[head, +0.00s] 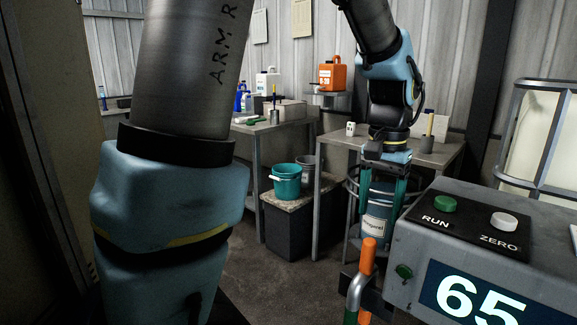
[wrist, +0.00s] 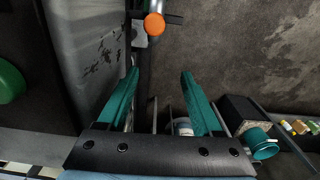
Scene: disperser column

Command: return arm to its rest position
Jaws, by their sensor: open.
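My gripper (head: 380,205) points down in the head view, beside the grey control box (head: 440,265). Its two teal fingers are spread apart, with nothing between the tips in the wrist view (wrist: 160,76). My arm reaches from the top of the head view down to it. A blue-grey container with a white label (head: 376,226) appears behind and below the fingers. It also shows in the wrist view (wrist: 183,126), beyond the right finger's base and apart from it.
An orange-topped upright handle (head: 368,258) stands close by, also in the wrist view (wrist: 154,25). The control box has a green RUN button (head: 445,204), a white ZERO button (head: 504,220) and a display reading 65. A teal bucket (head: 286,181) and tables stand behind. Floor at centre is clear.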

